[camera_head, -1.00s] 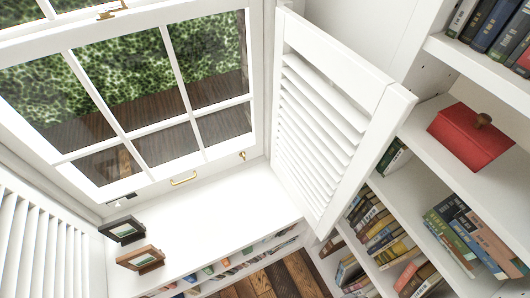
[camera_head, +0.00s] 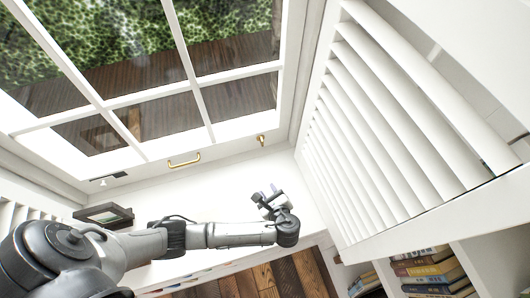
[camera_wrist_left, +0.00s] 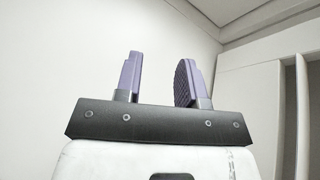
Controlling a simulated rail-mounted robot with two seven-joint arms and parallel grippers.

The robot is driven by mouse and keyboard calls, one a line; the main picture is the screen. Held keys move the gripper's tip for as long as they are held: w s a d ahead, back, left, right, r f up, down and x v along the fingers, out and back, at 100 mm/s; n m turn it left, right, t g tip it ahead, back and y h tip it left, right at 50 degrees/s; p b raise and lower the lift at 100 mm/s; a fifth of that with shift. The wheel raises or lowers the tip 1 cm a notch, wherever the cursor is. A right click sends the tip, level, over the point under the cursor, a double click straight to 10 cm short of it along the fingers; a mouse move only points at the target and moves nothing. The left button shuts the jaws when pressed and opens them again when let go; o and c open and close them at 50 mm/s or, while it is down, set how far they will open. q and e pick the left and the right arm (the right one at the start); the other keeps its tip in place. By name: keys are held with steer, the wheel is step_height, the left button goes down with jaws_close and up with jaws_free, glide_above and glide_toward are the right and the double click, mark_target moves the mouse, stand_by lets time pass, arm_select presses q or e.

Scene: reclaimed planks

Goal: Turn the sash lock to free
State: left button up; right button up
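The white window sash (camera_head: 150,92) fills the upper left of the head view. A brass lift handle (camera_head: 184,160) and a small brass fitting (camera_head: 261,139) sit along its bottom rail; I cannot tell whether the fitting is the sash lock. The brass catch on the sash's upper rail, seen earlier, is outside the present view. My left gripper (camera_head: 268,196) is above the white sill, below and apart from the small fitting. The left wrist view shows its two purple fingers (camera_wrist_left: 160,70) apart with nothing between them. My right gripper is not in view.
A white louvered shutter (camera_head: 375,130) stands open at the right, close to my left gripper. A dark picture frame (camera_head: 104,215) stands on the sill at the left. Books (camera_head: 432,270) fill shelves at the lower right. The sill (camera_head: 240,180) is clear near the gripper.

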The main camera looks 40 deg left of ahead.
mark_target(263, 144)
arm_select(q)
steer(key=w+m+t+y+b, duration=0.1)
steer(key=w, duration=0.1)
steer(key=w+a+m+t+y, duration=0.1)
steer(key=w+m, duration=0.1)
steer(key=w+a+m+t+y+b, duration=0.1)
steer(key=y, duration=0.1)
steer(key=shift+w+f+b, duration=0.35)
steer(key=shift+w+f, duration=0.05)
steer(key=shift+m, duration=0.4)
steer(key=b+x, duration=0.1)
steer(key=x, duration=0.3)
steer(key=b+x, duration=0.1)
steer(key=x, duration=0.9)
steer(key=shift+w+d+r+b, duration=0.1)
steer(key=shift+d+r+b, duration=0.05)
steer(key=shift+r+b, duration=0.25)
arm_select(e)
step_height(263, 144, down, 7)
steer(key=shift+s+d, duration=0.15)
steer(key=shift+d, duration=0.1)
arm_select(q)
steer(key=shift+c, duration=0.4)
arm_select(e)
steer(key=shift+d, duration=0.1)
arm_select(q)
jaws_close()
